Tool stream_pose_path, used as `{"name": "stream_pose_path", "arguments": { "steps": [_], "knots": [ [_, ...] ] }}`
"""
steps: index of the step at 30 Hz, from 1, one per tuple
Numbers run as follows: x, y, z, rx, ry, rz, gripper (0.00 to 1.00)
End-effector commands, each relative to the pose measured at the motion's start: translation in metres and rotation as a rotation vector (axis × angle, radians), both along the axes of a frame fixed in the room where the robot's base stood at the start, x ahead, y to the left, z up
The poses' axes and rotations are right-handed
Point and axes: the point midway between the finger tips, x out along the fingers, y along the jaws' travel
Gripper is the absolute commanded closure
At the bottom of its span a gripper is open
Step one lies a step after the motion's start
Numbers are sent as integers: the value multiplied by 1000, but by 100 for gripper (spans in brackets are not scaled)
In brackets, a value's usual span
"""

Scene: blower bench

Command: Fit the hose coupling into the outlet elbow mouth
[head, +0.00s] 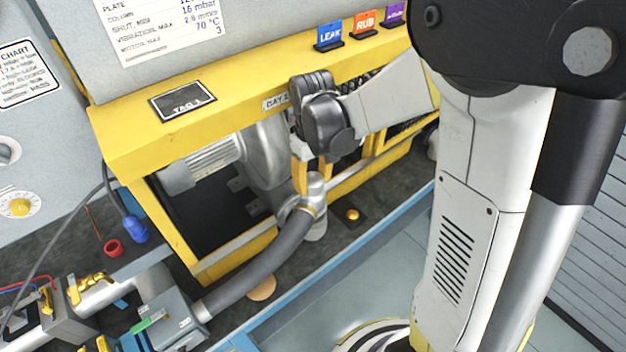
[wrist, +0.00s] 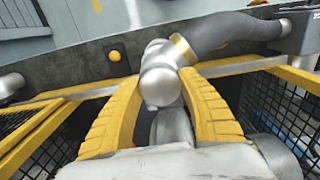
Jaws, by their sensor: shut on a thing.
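My gripper (head: 313,178) has its yellow fingers down in front of the silver blower (head: 262,160) in the yellow frame. In the wrist view, the ribbed fingers close around a rounded silver hose coupling (wrist: 160,80). The coupling has a brass-coloured band and joins a dark grey hose (head: 272,262), which runs down left to a grey box. In the head view the silver coupling (head: 316,184) shows by the fingertips. Silver metal, perhaps the outlet elbow, lies close by; its mouth is hidden, and I cannot tell whether the coupling sits in it.
A brass knob (head: 352,215) sits on the dark bench to the right. A red ring (head: 113,248) and a blue connector (head: 135,230) lie at left. The blue bench edge (head: 330,262) runs in front.

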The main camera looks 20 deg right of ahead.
Motion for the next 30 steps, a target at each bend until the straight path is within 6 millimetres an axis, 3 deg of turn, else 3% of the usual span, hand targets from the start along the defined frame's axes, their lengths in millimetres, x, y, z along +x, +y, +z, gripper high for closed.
{"name": "stream_pose_path", "arguments": {
  "steps": [30],
  "knots": [
    [0,0,-25,0,0,0,86]
  ]
}}
